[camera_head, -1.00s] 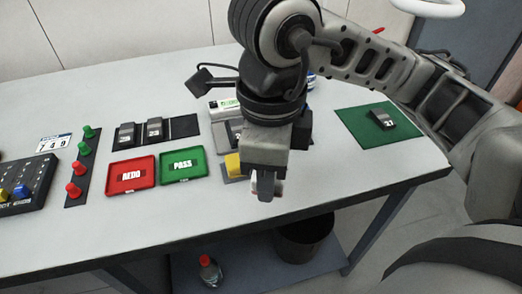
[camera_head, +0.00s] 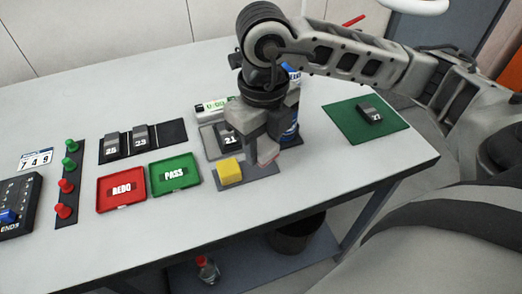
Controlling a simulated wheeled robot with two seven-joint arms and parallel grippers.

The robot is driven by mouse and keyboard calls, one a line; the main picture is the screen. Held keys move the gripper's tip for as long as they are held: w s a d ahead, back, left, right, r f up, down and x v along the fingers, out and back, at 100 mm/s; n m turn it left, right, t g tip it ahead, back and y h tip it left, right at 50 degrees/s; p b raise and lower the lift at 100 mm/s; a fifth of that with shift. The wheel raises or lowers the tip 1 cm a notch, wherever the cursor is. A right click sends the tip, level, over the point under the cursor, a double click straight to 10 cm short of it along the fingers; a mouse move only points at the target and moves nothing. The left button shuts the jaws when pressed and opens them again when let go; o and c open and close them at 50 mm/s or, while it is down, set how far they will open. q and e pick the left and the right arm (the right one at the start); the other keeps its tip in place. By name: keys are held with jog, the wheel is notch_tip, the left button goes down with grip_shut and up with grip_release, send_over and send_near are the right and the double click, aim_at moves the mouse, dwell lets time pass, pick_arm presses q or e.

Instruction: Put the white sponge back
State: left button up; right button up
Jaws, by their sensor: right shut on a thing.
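My right gripper (camera_head: 268,155) points down over the right part of a grey mat (camera_head: 262,172), just right of a yellow sponge (camera_head: 229,171). It is shut on the white sponge (camera_head: 267,158), of which only a small pale strip shows at the fingertips. The fingers hide the rest. I cannot tell whether the white sponge touches the mat. The yellow sponge lies on the left part of the mat. My left gripper is not in view.
A block marked 21 (camera_head: 229,135) and a blue can (camera_head: 291,136) stand close behind the gripper. A green PASS tray (camera_head: 174,186) and a red REDO tray (camera_head: 121,204) lie to the left. A green mat (camera_head: 348,122) with block 27 (camera_head: 369,112) lies right. The table's front is clear.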

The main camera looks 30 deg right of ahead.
aim_at(262, 145)
jog(key=w+f, duration=0.1)
jog(key=w+d+f, duration=0.1)
jog(key=f, duration=0.1)
jog(key=w+d+f, duration=0.1)
jog(key=shift+f, duration=0.35)
jog(key=f, duration=0.3)
jog(key=shift+w+f, duration=0.1)
jog(key=shift+w, duration=0.1)
jog(key=shift+f, duration=0.1)
jog(key=shift+f, duration=0.25)
jog(key=o, duration=0.9)
jog(key=shift+r, duration=0.1)
